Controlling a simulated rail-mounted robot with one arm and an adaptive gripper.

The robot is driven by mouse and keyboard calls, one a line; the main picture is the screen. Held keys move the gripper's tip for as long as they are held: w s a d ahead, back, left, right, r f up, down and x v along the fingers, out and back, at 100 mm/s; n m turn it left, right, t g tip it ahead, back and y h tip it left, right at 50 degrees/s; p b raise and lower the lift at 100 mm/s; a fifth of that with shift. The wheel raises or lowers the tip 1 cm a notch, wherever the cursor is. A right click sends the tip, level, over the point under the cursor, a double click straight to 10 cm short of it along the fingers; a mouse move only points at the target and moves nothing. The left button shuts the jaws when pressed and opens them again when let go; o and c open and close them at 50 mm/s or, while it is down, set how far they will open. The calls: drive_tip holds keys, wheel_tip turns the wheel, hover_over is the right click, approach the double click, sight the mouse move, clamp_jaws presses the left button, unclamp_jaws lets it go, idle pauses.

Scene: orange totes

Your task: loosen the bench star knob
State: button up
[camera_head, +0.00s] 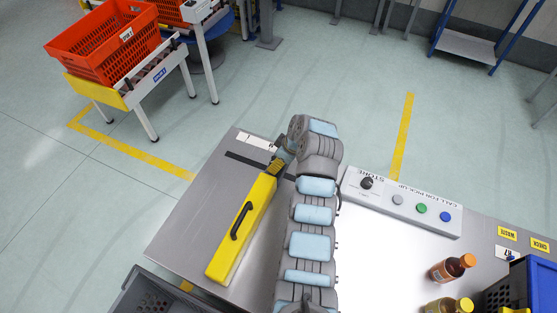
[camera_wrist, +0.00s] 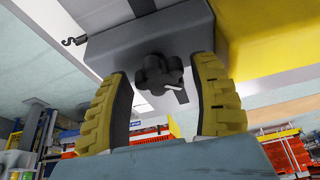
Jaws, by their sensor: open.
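The black star knob (camera_wrist: 158,74) sits on the face of a grey block (camera_wrist: 115,48) in the wrist view, with a small white mark on it. My gripper (camera_wrist: 164,68) is open, with one yellow-padded finger on each side of the knob. Gaps show between both fingers and the knob. In the head view my gripper (camera_head: 279,163) is at the far end of a yellow cover (camera_head: 228,250) with a black handle. I cannot make out the star knob there.
A white control panel (camera_head: 410,212) with a black knob and several buttons stands right of my arm. Bottles (camera_head: 447,269) and a blue crate (camera_head: 535,285) are at the lower right. An orange tote (camera_head: 90,50) rests on a stand at the upper left.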

drive_tip(key=shift+r, duration=0.15)
drive_tip(key=v, duration=0.7)
drive_tip(key=shift+s+d, duration=0.1)
drive_tip(key=shift+r, duration=0.1)
